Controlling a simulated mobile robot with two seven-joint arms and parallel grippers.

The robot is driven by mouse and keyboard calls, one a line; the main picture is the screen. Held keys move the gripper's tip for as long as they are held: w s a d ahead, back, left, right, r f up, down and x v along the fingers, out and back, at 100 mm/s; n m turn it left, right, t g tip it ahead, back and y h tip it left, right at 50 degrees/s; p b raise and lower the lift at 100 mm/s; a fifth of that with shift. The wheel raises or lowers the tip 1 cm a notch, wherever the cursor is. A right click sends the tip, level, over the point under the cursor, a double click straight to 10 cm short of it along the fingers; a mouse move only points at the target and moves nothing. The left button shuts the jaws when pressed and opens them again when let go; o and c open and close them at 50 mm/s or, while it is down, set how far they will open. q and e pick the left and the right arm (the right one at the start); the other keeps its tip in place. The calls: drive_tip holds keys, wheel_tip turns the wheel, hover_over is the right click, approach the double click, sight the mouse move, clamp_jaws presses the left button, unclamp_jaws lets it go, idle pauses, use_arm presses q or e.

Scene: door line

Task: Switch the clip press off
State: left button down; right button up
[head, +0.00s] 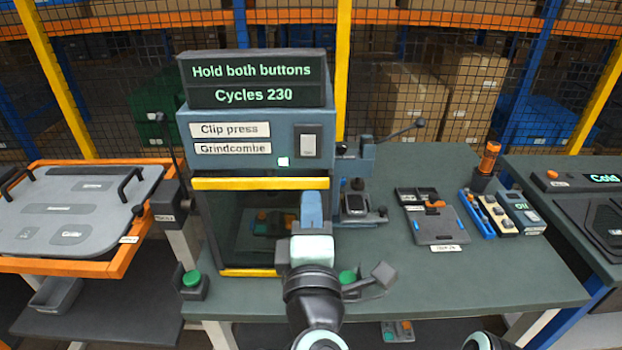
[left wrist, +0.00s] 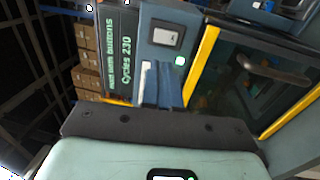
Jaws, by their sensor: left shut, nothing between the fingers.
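The clip press (head: 240,180) stands on the bench, with a display reading "Hold both buttons" and "Cycles 230". Its pale rocker switch (head: 308,143) is on the right of the front panel, and it also shows in the left wrist view (left wrist: 164,38). I cannot tell which side of the rocker is pressed in. A small lamp (head: 283,162) below it glows green. My left gripper (head: 311,200) is shut and empty, in front of the press below the switch, apart from it in the picture. In the left wrist view its fingers point toward the panel. My right gripper is out of view.
A yellow-edged clear guard (head: 230,225) fronts the press. Green buttons stand at its left (head: 192,279) and right (head: 347,277). A lever (head: 400,132) sticks out right. An orange-edged tray (head: 75,265) stands left. The bench right of centre has bare room between parts.

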sight(309, 140)
use_arm(q)
drive_tip(key=w+p, duration=0.1)
drive_tip(key=w, duration=0.3)
drive_tip(key=w+r+p, duration=0.1)
drive_tip(key=w, duration=0.3)
drive_tip(key=w+p, duration=0.2)
drive_tip(key=w, duration=0.3)
drive_tip(key=shift+r, duration=0.4)
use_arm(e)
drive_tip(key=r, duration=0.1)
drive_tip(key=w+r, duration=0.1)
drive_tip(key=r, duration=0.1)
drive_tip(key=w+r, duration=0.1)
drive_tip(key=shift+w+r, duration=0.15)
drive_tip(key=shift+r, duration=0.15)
use_arm(q)
drive_tip(key=shift+w+r+g+p, duration=0.15)
drive_tip(key=shift+r+g+p, duration=0.15)
drive_tip(key=shift+r+p, duration=0.4)
drive_tip(key=shift+w+f+p, duration=0.1)
drive_tip(key=shift+f+p, duration=0.1)
drive_tip(key=shift+p, duration=0.1)
drive_tip(key=shift+a+f, duration=0.15)
drive_tip(key=shift+f, duration=0.05)
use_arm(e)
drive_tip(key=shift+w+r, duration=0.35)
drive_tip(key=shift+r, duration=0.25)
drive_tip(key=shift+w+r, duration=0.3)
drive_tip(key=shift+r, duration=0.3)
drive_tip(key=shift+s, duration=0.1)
